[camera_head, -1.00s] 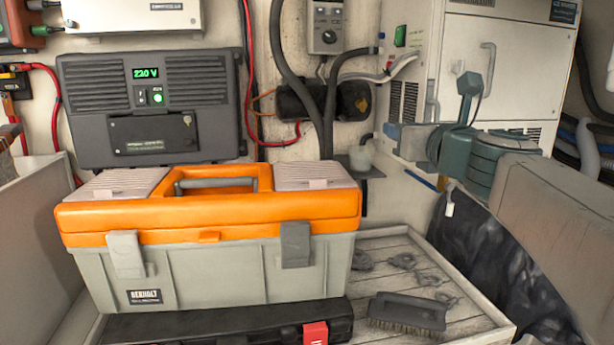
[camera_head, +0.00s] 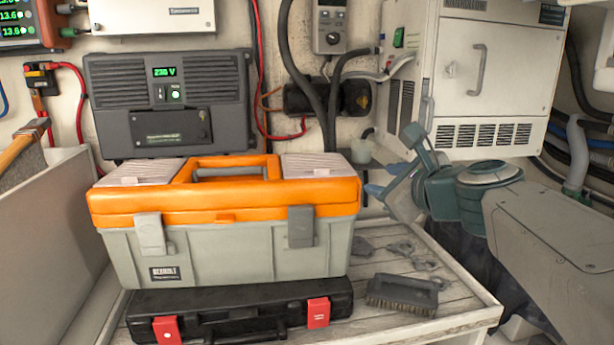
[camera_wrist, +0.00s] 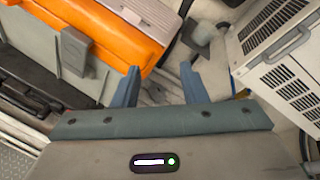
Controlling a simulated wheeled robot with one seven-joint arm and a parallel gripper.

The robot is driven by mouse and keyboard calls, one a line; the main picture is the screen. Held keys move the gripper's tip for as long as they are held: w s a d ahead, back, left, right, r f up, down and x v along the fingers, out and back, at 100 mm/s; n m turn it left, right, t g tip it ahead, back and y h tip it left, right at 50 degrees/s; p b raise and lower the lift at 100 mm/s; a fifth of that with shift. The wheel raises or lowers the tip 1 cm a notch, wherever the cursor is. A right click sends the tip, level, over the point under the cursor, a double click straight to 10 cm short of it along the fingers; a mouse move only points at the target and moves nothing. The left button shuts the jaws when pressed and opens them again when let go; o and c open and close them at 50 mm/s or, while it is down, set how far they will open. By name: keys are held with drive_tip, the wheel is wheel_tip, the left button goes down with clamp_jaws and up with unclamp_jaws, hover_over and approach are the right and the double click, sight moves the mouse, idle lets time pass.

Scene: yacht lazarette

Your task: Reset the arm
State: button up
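My gripper (camera_head: 385,180) is on the right side of the head view, just past the right end of the orange and grey toolbox (camera_head: 222,225). In the wrist view, the two blue fingers of my gripper (camera_wrist: 158,80) stand apart with nothing between them. The gripper is open and empty. My arm comes in from the right edge of the head view. The toolbox is closed, and its orange lid also shows at the upper left of the wrist view (camera_wrist: 110,30).
The toolbox sits on a black case (camera_head: 240,310) with red latches on a slatted wooden surface (camera_head: 440,330). A brush (camera_head: 402,294) lies to the right. A white cabinet (camera_head: 475,75) stands behind my arm. A dark power unit (camera_head: 170,100) hangs on the wall.

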drive_tip(key=s+f+n+g+h+p, duration=0.1)
drive_tip(key=s+f+n+g, duration=0.4)
drive_tip(key=s+f+n, duration=0.5)
drive_tip(key=s+d+f+n+g+h+p, duration=0.1)
drive_tip(key=s+f+n+g+h, duration=0.3)
drive_tip(key=s+f+n, duration=0.5)
wheel_tip(320, 180, down, 5)
drive_tip(key=n+g+p, duration=0.1)
drive_tip(key=n+g, duration=0.1)
drive_tip(key=n, duration=0.4)
drive_tip(key=shift+s+d+f, duration=0.2)
drive_tip(key=shift+s, duration=0.2)
